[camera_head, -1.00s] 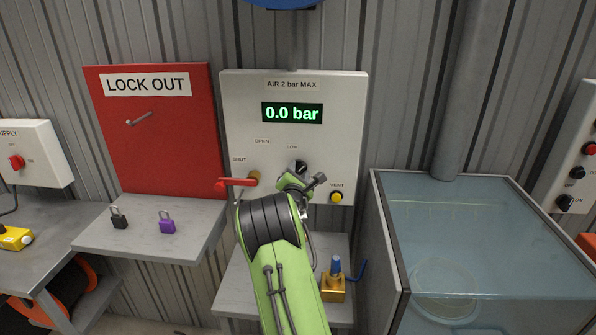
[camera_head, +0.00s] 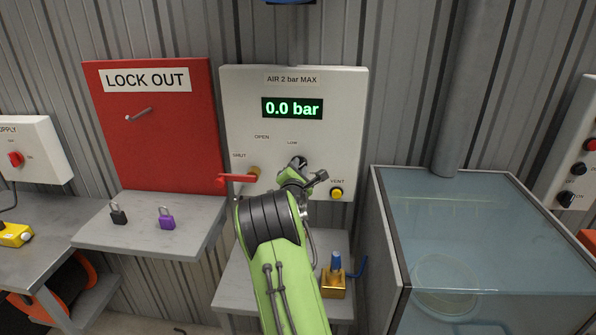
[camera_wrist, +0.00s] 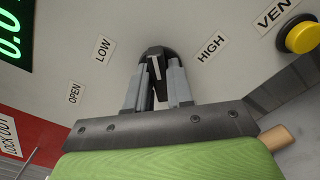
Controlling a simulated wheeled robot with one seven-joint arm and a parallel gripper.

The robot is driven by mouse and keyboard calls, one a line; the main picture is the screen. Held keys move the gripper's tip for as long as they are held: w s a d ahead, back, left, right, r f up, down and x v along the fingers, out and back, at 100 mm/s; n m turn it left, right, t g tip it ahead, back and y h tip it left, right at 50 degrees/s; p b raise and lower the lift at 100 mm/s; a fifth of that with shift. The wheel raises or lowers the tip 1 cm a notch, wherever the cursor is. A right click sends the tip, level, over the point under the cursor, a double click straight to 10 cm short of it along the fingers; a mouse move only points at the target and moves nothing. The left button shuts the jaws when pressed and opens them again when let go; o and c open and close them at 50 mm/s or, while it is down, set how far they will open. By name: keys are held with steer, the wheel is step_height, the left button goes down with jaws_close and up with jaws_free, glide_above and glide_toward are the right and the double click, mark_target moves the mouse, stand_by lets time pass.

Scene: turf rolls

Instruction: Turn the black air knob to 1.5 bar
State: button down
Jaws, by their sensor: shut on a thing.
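The black air knob (camera_wrist: 155,58) sits on the white air panel (camera_head: 235,105) between the LOW and HIGH labels. A white mark on the knob faces up in the wrist view, between the two labels. My gripper (camera_wrist: 157,85) is shut on the knob, one grey finger on each side. In the head view my gripper (camera_head: 300,166) covers most of the knob, and only its dark upper edge (camera_head: 298,160) shows. The green display (camera_head: 292,108) reads 0.0 bar.
A red lever (camera_head: 236,178) at SHUT is close left of my gripper. A yellow VENT button (camera_head: 336,194) is close right. A brass fitting with a blue top (camera_head: 334,282) stands on the shelf below. A glass-topped tank (camera_head: 480,230) is at right.

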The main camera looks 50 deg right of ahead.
steer(key=shift+f+m+b, duration=0.1)
steer(key=shift+m+b, duration=2.65)
steer(key=shift+m, duration=0.65)
steer(key=c, duration=1.1)
jaws_free()
steer(key=b+v, duration=0.1)
steer(key=v, duration=1.5)
steer(key=shift+b, duration=0.35)
